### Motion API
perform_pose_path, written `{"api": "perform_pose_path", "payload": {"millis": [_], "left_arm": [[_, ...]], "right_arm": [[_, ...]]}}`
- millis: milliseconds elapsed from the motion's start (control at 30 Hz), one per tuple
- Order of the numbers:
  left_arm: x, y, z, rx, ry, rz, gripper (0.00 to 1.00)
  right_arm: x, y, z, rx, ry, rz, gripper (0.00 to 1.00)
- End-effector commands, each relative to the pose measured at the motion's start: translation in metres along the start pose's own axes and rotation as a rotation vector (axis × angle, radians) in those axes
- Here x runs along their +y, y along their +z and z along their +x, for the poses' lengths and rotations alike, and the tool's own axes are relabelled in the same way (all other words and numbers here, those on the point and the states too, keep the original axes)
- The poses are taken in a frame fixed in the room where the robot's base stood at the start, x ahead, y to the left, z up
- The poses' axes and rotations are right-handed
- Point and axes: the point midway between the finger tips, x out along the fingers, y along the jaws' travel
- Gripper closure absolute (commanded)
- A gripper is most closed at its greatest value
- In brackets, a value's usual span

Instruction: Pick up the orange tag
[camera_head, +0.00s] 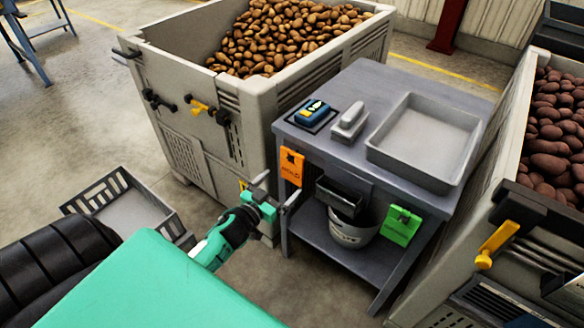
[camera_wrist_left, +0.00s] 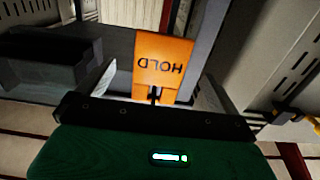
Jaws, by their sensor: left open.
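The orange tag (camera_head: 292,166) hangs on the front of the grey table (camera_head: 333,152), near its left corner. In the left wrist view the tag (camera_wrist_left: 163,62) reads HOLD upside down and lies between the two fingers, beyond the gripper body. My left gripper (camera_head: 277,191) is open and empty, just below and left of the tag in the head view. Its fingers stand apart on either side of the tag in the wrist view. I cannot tell how much depth separates them. My right gripper is not in view.
A green tag (camera_head: 403,226) hangs at the table's right front. A potato crate (camera_head: 190,95) stands close at left, another (camera_head: 510,130) at right. A low crate (camera_head: 128,207) lies on the floor.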

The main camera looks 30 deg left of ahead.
Motion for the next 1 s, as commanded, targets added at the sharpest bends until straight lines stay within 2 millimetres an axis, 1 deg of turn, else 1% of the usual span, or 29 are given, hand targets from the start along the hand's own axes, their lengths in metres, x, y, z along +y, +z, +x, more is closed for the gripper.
{"api": "perform_pose_path", "payload": {"millis": [33,167,267,500,600,700,900,933,1000], "left_arm": [[0.000,0.000,0.005,0.000,0.000,0.001,0.02],[0.000,0.000,0.010,0.000,0.000,0.002,0.02],[0.000,-0.002,0.018,0.001,0.001,0.002,0.02],[-0.002,-0.004,0.050,0.001,0.000,0.001,0.02],[-0.002,-0.003,0.058,-0.001,0.000,0.001,0.02],[-0.002,-0.004,0.061,0.000,0.000,0.001,0.02],[-0.002,-0.004,0.061,-0.001,0.000,0.001,0.02],[-0.002,-0.004,0.061,-0.001,0.000,0.001,0.06],[-0.002,-0.004,0.061,-0.001,0.000,0.001,0.19]], "right_arm": [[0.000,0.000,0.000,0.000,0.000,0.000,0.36],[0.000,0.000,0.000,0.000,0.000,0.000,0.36],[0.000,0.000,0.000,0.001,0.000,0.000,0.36],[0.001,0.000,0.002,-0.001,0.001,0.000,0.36],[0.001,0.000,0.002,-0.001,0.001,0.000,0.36],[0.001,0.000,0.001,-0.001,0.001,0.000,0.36],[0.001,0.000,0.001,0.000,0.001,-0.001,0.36],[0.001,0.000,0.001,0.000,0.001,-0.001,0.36],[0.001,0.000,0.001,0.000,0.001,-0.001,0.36]]}}
